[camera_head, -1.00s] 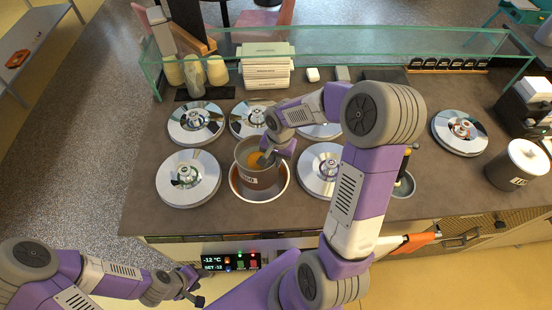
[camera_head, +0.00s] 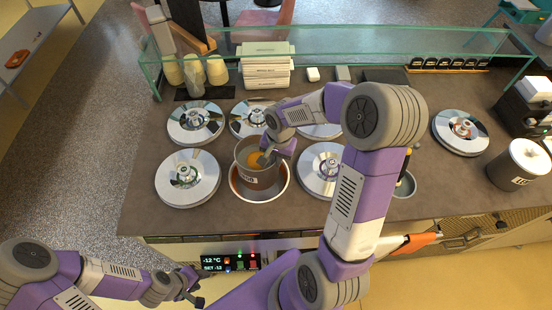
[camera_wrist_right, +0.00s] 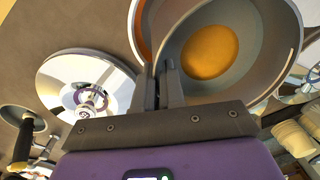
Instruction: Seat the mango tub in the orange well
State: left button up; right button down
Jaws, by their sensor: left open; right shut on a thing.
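The mango tub (camera_head: 244,175) is a grey metal pot with orange gelato inside. It stands roughly upright over the open orange-rimmed well (camera_head: 234,187) in the front row, set slightly toward the well's back. I cannot tell how deep it sits. My right gripper (camera_head: 266,158) is shut on the tub's wall on its right side. In the right wrist view the fingers (camera_wrist_right: 170,88) pinch the wall of the tub (camera_wrist_right: 262,78), and part of the orange well rim (camera_wrist_right: 138,28) shows behind it. My left gripper (camera_head: 194,298) is open and empty, low in front of the counter.
Silver lids cover the neighbouring wells, one to the left (camera_head: 170,188) and one to the right (camera_head: 312,178), with more behind. A glass guard (camera_head: 350,58) runs along the back. A labelled canister (camera_head: 516,168) stands at far right. A temperature display (camera_head: 214,263) is on the counter front.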

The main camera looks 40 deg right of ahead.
jog(key=shift+w+f, duration=0.1)
jog(key=b, duration=0.5)
send_over(276, 178)
jog(key=shift+w+d+f, duration=0.1)
jog(key=shift+w+f, duration=0.1)
jog(key=shift+f, duration=0.95)
jog(key=shift+w+d+f, duration=0.1)
jog(key=shift+w+f, duration=0.1)
jog(key=shift+f, duration=0.95)
jog(key=shift+f+b, duration=0.2)
jog(key=shift+b, duration=0.15)
jog(key=shift+f+b, duration=3)
jog(key=shift+f, duration=0.4)
dwell(0.4)
jog(key=shift+f+b, duration=1.7)
jog(key=c, duration=1.7)
grip_release()
jog(key=shift+o, duration=0.7)
jog(key=shift+s, duration=0.1)
